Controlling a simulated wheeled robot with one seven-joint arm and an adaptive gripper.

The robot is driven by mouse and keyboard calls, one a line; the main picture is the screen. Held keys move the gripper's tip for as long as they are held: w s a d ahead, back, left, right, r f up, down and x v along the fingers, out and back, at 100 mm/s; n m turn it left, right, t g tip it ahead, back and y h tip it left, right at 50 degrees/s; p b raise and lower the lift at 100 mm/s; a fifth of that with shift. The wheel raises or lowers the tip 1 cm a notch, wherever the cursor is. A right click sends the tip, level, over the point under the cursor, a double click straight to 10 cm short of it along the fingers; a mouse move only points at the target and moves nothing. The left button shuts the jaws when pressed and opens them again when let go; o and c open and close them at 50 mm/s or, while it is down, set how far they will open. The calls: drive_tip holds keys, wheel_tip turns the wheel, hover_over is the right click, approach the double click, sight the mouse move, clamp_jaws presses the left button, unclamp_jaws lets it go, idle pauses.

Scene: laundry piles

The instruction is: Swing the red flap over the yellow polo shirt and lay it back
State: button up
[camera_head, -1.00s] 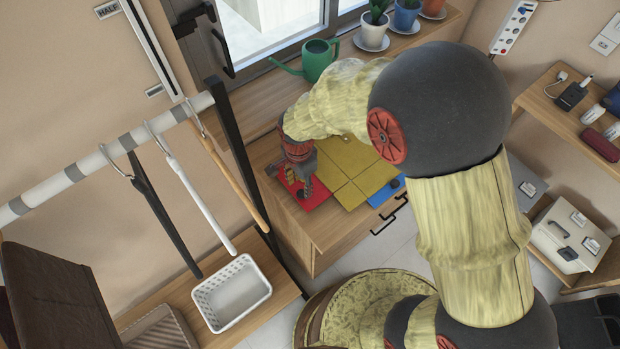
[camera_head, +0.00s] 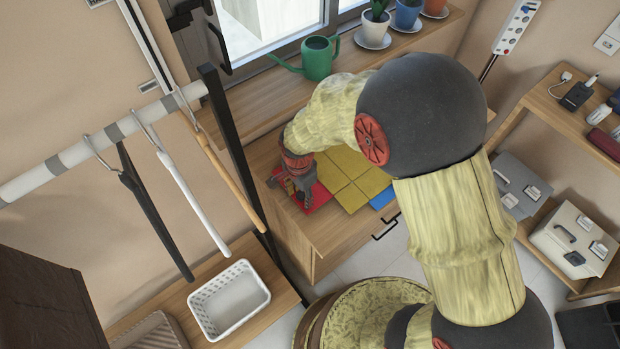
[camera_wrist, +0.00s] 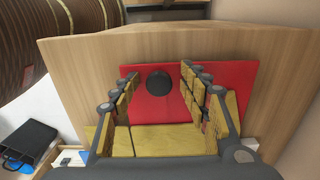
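The red flap (camera_head: 319,198) lies flat on the wooden dresser top at the left end of the yellow area; it also shows in the wrist view (camera_wrist: 222,75). A round black knob (camera_wrist: 158,81) sits on it. The yellow polo shirt (camera_head: 352,197) lies flat beside the flap, creased into squares, partly hidden by my arm; its edge shows in the wrist view (camera_wrist: 165,139). My gripper (camera_wrist: 160,78) is over the red flap, fingers spread apart on either side of the knob. Whether they touch it, I cannot tell. My gripper also shows in the head view (camera_head: 301,193).
A blue flap (camera_head: 382,199) shows at the right of the shirt. A green watering can (camera_head: 318,62) and potted plants stand on the sill behind. A rail with hangers (camera_head: 172,180) and a white basket (camera_head: 229,299) are at the left.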

drive_tip(key=shift+s+d+f, duration=0.15)
drive_tip(key=shift+s+f, duration=0.1)
drive_tip(key=shift+f, duration=0.05)
drive_tip(key=shift+c, duration=0.5)
drive_tip(key=r+p, duration=0.3)
drive_tip(key=shift+w+d+r+g+y, duration=0.2)
drive_tip(key=shift+w+d+g+y, duration=0.1)
drive_tip(key=shift+w, duration=0.1)
drive_tip(key=c, duration=0.5)
drive_tip(key=shift+r, duration=0.3)
drive_tip(key=shift+w, duration=0.1)
drive_tip(key=shift+g+y, duration=0.3)
drive_tip(key=shift+y, duration=0.2)
drive_tip(key=shift+w+d+r+p, duration=0.25)
drive_tip(key=shift+r+p, duration=0.2)
drive_tip(key=shift+r, duration=0.15)
drive_tip(key=shift+w+d+r+p, duration=0.15)
drive_tip(key=shift+d+r+p, duration=0.2)
drive_tip(key=shift+r, duration=0.2)
drive_tip(key=shift+w+d+r+p, duration=0.2)
drive_tip(key=shift+r+p, duration=0.3)
drive_tip(key=shift+r, duration=0.1)
